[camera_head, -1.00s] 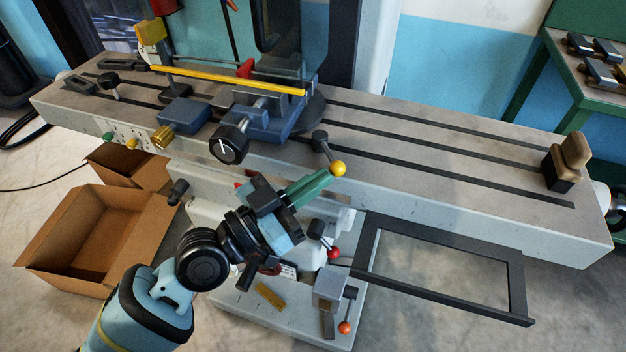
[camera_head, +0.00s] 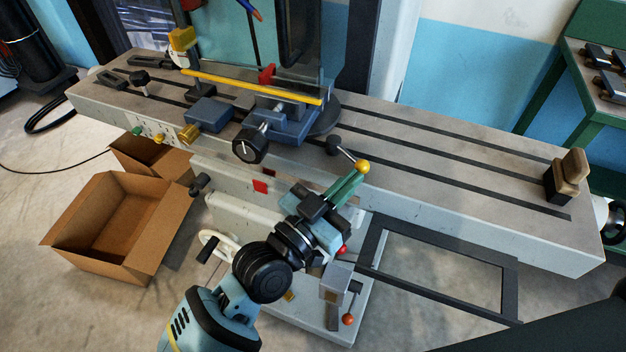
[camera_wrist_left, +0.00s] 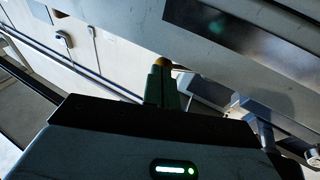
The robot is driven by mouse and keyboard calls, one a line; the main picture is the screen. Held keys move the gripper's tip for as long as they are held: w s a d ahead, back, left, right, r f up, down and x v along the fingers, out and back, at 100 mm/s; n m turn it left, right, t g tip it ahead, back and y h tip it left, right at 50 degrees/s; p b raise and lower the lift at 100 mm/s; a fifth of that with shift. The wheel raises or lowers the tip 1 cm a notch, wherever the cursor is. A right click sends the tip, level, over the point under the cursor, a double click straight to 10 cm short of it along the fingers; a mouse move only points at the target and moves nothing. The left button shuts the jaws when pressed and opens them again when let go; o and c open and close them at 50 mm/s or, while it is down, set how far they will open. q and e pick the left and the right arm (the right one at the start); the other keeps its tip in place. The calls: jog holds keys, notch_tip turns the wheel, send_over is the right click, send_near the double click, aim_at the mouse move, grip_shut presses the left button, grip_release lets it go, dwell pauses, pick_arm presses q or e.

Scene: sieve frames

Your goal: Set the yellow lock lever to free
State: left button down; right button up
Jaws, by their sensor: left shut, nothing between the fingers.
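The yellow lock lever has a black hub (camera_head: 334,145) on the front edge of the machine table, with a short rod ending in a yellow ball (camera_head: 362,167). The rod slants down to the right. My left gripper (camera_head: 355,179) comes up from below with its green fingers shut and empty. Its tips are at the ball, touching or very close. In the left wrist view the yellow ball (camera_wrist_left: 161,63) shows just beyond the shut green fingertips (camera_wrist_left: 159,70), which hide part of it. The lever's rod cannot be made out there. My right gripper is not visible.
The slotted machine table (camera_head: 450,205) carries a blue vise (camera_head: 285,125) with a black knob (camera_head: 250,146). Below are a red-ball lever (camera_head: 342,250), an orange-ball lever (camera_head: 348,320) and a black frame (camera_head: 510,290). Cardboard boxes (camera_head: 110,200) stand on the left floor.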

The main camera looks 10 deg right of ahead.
pick_arm(q)
jog(key=shift+w+d, duration=0.15)
jog(key=shift+d, duration=1.1)
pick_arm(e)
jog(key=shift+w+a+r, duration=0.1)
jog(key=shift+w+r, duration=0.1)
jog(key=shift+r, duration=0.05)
pick_arm(q)
jog(key=shift+d, duration=0.1)
